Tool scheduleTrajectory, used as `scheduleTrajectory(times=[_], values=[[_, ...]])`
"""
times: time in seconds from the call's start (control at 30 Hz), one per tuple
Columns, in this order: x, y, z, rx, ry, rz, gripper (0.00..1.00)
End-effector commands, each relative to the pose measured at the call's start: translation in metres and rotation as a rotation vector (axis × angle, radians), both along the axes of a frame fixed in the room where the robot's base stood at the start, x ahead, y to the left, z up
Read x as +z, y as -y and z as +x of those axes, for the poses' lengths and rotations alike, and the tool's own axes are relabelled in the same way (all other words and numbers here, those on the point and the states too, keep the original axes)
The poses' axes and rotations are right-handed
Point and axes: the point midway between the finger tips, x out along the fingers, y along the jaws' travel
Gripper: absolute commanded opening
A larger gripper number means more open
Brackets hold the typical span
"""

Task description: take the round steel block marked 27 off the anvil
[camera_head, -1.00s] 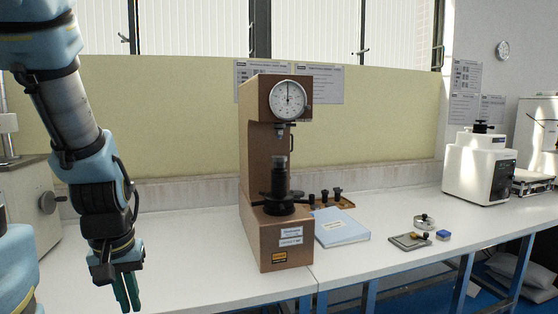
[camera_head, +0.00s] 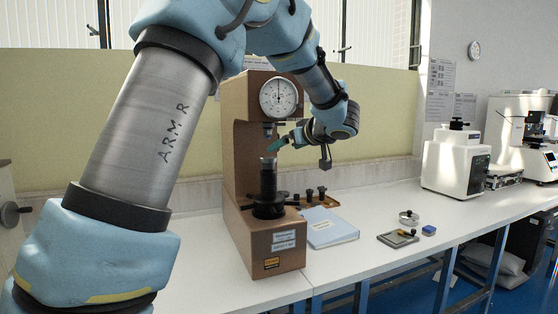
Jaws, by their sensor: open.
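The brown hardness tester (camera_head: 240,215) stands on the white bench, with its round dial at the top. A small round steel block (camera_head: 268,160) rests on the anvil atop the dark screw column (camera_head: 268,182); a marking on it is too small to read. My gripper (camera_head: 278,144) comes in from the right, its green fingers pointing left and slightly down. The fingertips are just above and right of the block, under the tester's head. The gripper is open; I see nothing between the fingers. Whether they touch the block cannot be told.
A light blue booklet (camera_head: 330,228) and a tray of dark fittings (camera_head: 313,200) lie right of the tester. Further right are a flat grey plate (camera_head: 398,238), a small ring-shaped item (camera_head: 408,217) and a blue piece (camera_head: 429,230). A white tester (camera_head: 455,163) stands beyond.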

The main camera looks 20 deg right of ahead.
Motion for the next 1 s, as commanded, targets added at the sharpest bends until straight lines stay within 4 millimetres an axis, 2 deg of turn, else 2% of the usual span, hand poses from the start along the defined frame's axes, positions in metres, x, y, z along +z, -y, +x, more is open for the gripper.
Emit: scheduleTrajectory(times=[0.17, 0.4, 0.67, 0.9, 1.0], values=[[-0.004, -0.002, 0.005, 0.021, -0.013, 0.007, 1.00], [-0.018, -0.012, 0.038, 0.018, -0.012, 0.008, 1.00], [-0.026, -0.017, 0.056, 0.019, -0.011, 0.007, 1.00], [-0.041, -0.026, 0.085, 0.017, -0.011, 0.006, 1.00], [-0.045, -0.027, 0.091, 0.016, -0.011, 0.003, 1.00]])
